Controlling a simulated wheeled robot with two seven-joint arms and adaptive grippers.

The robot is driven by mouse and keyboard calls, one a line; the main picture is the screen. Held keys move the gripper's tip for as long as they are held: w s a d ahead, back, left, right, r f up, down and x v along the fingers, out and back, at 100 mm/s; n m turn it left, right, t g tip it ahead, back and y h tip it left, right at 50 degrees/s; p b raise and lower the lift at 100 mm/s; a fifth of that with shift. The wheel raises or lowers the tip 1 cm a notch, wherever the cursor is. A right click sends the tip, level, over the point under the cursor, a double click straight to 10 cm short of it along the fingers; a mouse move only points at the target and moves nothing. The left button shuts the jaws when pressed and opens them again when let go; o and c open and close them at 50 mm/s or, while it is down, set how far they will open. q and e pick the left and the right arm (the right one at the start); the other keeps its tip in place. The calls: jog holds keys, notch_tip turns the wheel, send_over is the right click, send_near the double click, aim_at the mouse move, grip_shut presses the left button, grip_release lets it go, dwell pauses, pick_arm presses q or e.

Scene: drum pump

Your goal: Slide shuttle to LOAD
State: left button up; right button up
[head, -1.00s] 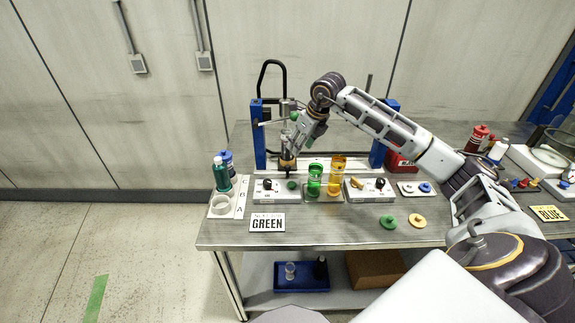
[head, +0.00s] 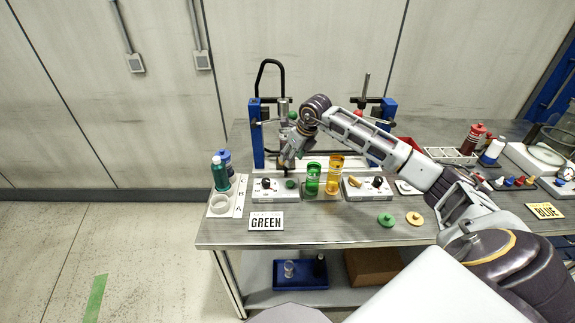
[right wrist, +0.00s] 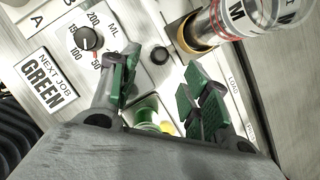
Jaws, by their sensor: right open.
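The pump stand has two blue posts (head: 257,135) and a pale rail (head: 345,163) at its foot. A clear cylinder in a brass-coloured collar (right wrist: 192,37), perhaps the shuttle, stands on it in the right wrist view. Printed LOAD lettering (right wrist: 235,84) lies beside it. My right gripper (head: 284,166) is at the left end of the stand, above the left control box. The collar is outside the fingers. My left gripper is not in view.
The left control box (head: 262,195) has a dial (right wrist: 87,39). Green (head: 313,179) and amber (head: 335,174) cylinders stand right of it. Bottles (head: 220,174) stand at the left edge. A NEXT JOB GREEN card (head: 266,222) lies in front.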

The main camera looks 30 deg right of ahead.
jog(key=x, duration=0.4)
jog(key=shift+w+a+f, duration=0.1)
jog(key=shift+f, duration=0.1)
jog(key=shift+x, duration=0.85)
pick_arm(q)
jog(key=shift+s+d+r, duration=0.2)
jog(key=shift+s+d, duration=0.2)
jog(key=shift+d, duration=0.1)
pick_arm(e)
jog(key=shift+f, duration=0.1)
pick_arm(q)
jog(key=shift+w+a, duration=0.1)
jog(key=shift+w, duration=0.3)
pick_arm(e)
grip_shut()
